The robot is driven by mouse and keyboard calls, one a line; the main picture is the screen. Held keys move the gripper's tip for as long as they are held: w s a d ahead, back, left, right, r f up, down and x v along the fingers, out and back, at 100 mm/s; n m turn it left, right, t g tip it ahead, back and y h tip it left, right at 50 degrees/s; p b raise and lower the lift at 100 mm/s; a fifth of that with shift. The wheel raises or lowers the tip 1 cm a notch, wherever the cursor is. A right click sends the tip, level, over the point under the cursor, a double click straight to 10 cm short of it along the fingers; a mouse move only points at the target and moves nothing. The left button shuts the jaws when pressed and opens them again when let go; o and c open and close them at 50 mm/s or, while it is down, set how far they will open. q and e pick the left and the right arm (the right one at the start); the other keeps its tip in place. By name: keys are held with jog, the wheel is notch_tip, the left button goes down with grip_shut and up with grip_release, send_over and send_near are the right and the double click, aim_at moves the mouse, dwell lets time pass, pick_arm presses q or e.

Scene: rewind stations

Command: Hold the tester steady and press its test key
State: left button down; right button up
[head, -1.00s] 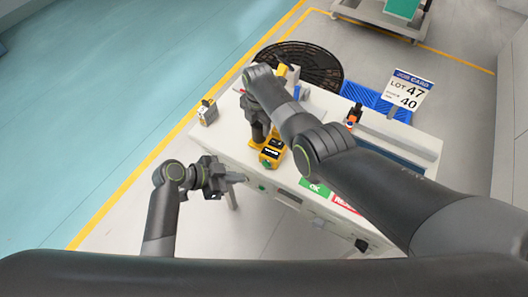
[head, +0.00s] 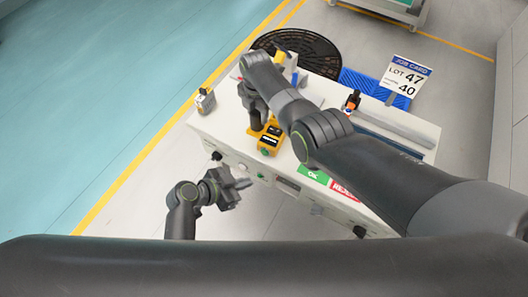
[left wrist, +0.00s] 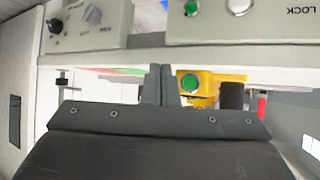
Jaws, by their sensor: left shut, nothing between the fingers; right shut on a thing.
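The yellow tester (head: 269,141) with a dark screen stands at the front edge of the bench. A green key shows on its near end; in the left wrist view the round green test key (left wrist: 190,83) faces me on the yellow body (left wrist: 211,86). My right gripper (head: 257,128) is shut on the tester from above; its fingers are mostly hidden. My left gripper (head: 246,183) is shut and empty, in front of the bench and apart from the tester. In the left wrist view its fingertips (left wrist: 160,70) are just left of the green key.
The white bench (head: 215,128) has a front panel with knobs and buttons, and a green OK label (head: 313,174) beside a red one. A small grey-and-yellow device (head: 205,101) stands at its left corner. A blue tray (head: 375,88) and job card (head: 404,77) are behind.

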pick_arm(q)
send_near(266, 156)
jog(key=shift+w+d+f, duration=0.3)
jog(key=shift+d+f, duration=0.65)
jog(key=shift+w+d+f, duration=0.25)
jog(key=shift+d+f, duration=0.65)
jog(key=shift+d, duration=0.05)
dwell(0.5)
jog(key=shift+w+d, duration=0.2)
jog(key=shift+w, duration=0.15)
jog(key=shift+w+d, duration=0.2)
jog(key=shift+w, duration=0.25)
dwell(0.8)
jog(key=shift+s+a, duration=0.4)
jog(key=shift+s, duration=0.45)
jog(key=shift+s+a, duration=0.4)
jog(key=shift+s, duration=0.35)
jog(key=shift+s+a, duration=0.35)
jog(key=shift+s, duration=0.35)
jog(key=shift+s+a, duration=0.4)
jog(key=shift+s, duration=0.35)
